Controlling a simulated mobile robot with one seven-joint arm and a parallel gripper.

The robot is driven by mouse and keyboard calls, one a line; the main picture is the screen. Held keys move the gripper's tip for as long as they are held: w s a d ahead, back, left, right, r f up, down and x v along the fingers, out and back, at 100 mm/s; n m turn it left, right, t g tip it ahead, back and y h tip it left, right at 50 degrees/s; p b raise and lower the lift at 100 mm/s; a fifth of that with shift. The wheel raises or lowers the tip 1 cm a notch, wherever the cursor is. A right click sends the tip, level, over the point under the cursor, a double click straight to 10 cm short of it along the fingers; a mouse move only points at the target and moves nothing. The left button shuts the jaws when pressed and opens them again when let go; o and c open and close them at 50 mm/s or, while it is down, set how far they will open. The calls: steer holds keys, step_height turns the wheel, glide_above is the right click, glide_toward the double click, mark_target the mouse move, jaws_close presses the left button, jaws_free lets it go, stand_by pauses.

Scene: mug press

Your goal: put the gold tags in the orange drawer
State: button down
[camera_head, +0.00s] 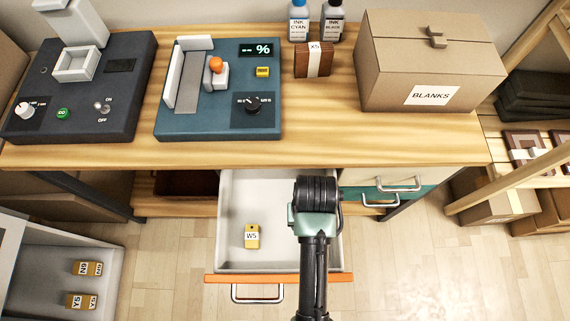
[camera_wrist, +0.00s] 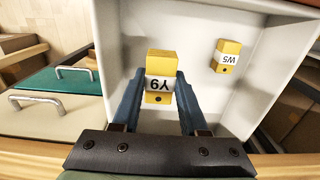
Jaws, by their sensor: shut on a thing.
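The orange drawer (camera_head: 279,278) is pulled open below the bench, with a pale, roomy inside. A gold tag marked W5 (camera_head: 252,236) lies on its floor; it also shows in the wrist view (camera_wrist: 228,57). My gripper (camera_wrist: 159,88) is shut on another gold tag (camera_wrist: 160,62), with a label that seems to read Y9, over the drawer interior. I cannot tell whether this tag touches the drawer floor. My wrist hides it in the head view. Two more gold tags, N9 (camera_head: 87,268) and Y5 (camera_head: 81,301), lie in a grey tray (camera_head: 110,258) at lower left.
A cream drawer (camera_head: 375,178) and a green drawer (camera_head: 400,195) are shut to the right. The bench top (camera_head: 330,145) overhangs the drawer's back. On it stand a blue press (camera_head: 215,120), a dark machine (camera_head: 120,110), ink bottles, a brown block (camera_head: 314,62) and a BLANKS box (camera_head: 430,60).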

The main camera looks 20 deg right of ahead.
step_height(320, 180, down, 10)
steer(key=shift+b, duration=0.9)
steer(key=shift+f, duration=0.15)
steer(key=shift+c, duration=2.2)
jaws_free()
